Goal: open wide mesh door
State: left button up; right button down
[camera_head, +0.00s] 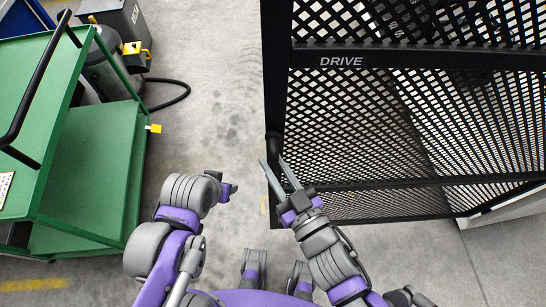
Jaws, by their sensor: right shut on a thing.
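The black mesh door (345,104) fills the upper right and carries a white "DRIVE" label. At its left edge is a dark upright handle (273,146). My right gripper (278,168) reaches up from below, with its two long grey fingers on either side of the lower end of this handle, shut on it. My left gripper (231,189) is to the left of the door, over bare floor and apart from everything. It is small and seen from the side, so its jaw gap cannot be made out.
A green cart (95,175) with a black push bar stands along the left side. A grey bin (118,22) and a black hose (180,95) lie behind it. The concrete floor between cart and door is clear. A pale plinth (495,210) shows at the right.

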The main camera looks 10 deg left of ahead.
pick_arm(q)
jog(key=shift+s, duration=0.15)
pick_arm(e)
jog(key=shift+s, duration=0.25)
jog(key=c, duration=1)
grip_release()
jog(key=shift+d, duration=0.1)
